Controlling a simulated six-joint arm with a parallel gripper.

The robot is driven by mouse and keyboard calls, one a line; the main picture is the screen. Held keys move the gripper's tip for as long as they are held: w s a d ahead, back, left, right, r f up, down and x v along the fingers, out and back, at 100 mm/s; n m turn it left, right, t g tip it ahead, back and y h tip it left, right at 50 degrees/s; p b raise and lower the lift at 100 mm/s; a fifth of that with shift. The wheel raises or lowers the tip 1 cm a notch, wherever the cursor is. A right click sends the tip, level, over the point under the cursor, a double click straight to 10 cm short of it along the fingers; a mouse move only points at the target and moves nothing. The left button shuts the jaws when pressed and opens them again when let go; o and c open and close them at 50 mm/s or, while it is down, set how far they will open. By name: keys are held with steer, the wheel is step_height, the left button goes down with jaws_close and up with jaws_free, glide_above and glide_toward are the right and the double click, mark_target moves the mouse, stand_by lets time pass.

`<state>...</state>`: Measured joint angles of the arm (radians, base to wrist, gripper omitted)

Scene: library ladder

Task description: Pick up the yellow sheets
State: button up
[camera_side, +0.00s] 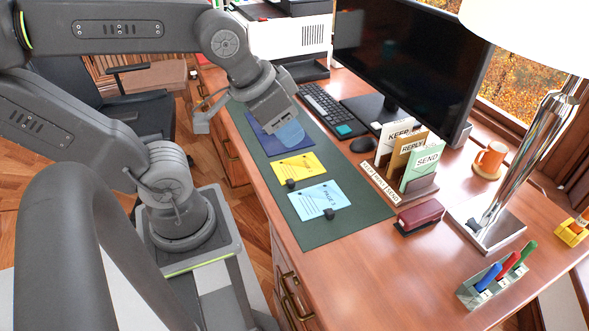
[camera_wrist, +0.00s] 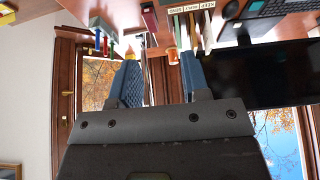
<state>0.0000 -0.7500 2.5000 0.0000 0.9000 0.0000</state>
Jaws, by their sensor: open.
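The yellow sheets (camera_side: 294,166) lie flat on the green desk mat (camera_side: 362,221), with a black clip at their lower left edge. A light blue sheet (camera_side: 318,198) with a black clip lies just below them, and a dark blue sheet (camera_side: 262,134) lies above them. My gripper (camera_side: 291,134) is over the dark blue sheet, beyond the yellow sheets, with blue fingertips. In the wrist view my gripper (camera_wrist: 160,72) is open, its two fingers apart with nothing held between them. The yellow sheets are not visible in the wrist view.
A letter holder (camera_side: 414,188) with several cards stands right of the mat. A maroon stapler (camera_side: 421,217), a lamp base (camera_side: 489,233) and a pen holder (camera_side: 484,290) are further right. A keyboard (camera_side: 324,106), a mouse (camera_side: 362,145) and a monitor (camera_side: 405,55) sit behind.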

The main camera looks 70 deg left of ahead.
steer(key=shift+o, duration=0.8)
steer(key=n+g, duration=0.6)
steer(key=n, duration=1.2)
glide_above(289, 179)
step_height(289, 179, down, 20)
step_height(289, 179, down, 13)
steer(key=shift+f, duration=0.1)
steer(key=shift+c, duration=0.3)
jaws_close()
